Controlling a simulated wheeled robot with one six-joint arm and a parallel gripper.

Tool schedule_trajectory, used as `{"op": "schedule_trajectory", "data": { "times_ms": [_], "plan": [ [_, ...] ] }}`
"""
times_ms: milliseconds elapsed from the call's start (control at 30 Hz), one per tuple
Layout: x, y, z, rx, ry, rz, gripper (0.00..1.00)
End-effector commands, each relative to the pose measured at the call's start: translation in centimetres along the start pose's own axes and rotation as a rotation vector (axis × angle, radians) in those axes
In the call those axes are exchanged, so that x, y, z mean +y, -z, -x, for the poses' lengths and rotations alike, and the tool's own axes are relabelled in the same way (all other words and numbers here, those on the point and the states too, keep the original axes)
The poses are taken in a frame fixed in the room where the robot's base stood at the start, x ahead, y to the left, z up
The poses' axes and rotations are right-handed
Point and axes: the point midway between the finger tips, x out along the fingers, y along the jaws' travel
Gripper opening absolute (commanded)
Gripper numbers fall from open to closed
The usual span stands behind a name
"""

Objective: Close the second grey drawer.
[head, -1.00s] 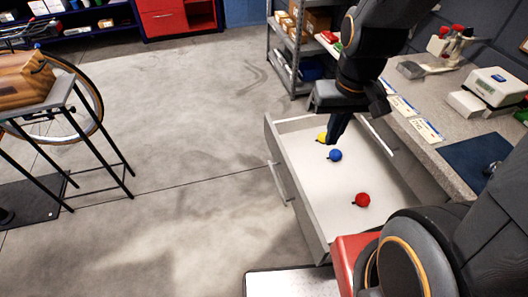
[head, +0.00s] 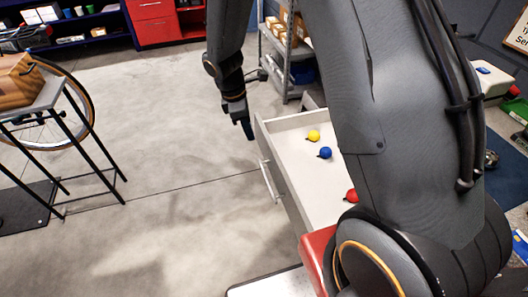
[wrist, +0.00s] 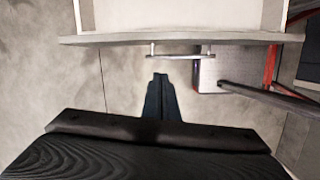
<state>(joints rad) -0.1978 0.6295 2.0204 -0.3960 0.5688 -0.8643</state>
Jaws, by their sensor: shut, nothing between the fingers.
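The grey drawer (head: 282,191) stands pulled out from the bench in the head view, its handle (head: 266,180) on the front face toward the left. Yellow (head: 314,135), blue (head: 325,153) and red (head: 351,195) balls lie inside it. My gripper (head: 248,131) is shut and empty, in front of the drawer, near the far end of its front panel. In the wrist view my shut fingers (wrist: 160,79) point toward the drawer front (wrist: 120,40) and its bar handle (wrist: 181,55), apparently without touching. My arm hides the drawer's inner end and most of the bench.
A metal shelf (head: 292,65) with boxes stands behind the drawer. A wheel (head: 70,115) and a stand with black legs (head: 90,150) are at the left. The floor left of the drawer is clear.

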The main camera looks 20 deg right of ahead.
Motion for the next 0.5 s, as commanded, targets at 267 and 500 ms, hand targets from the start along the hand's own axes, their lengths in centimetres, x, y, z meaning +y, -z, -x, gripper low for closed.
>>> {"op": "schedule_trajectory", "data": {
  "times_ms": [267, 500],
  "plan": [
    [1.5, 1.5, -2.6, -0.033, 0.0, 0.169, 0.0],
    [1.3, 1.3, -5.9, -0.034, 0.003, 0.169, 0.0]
  ]
}}
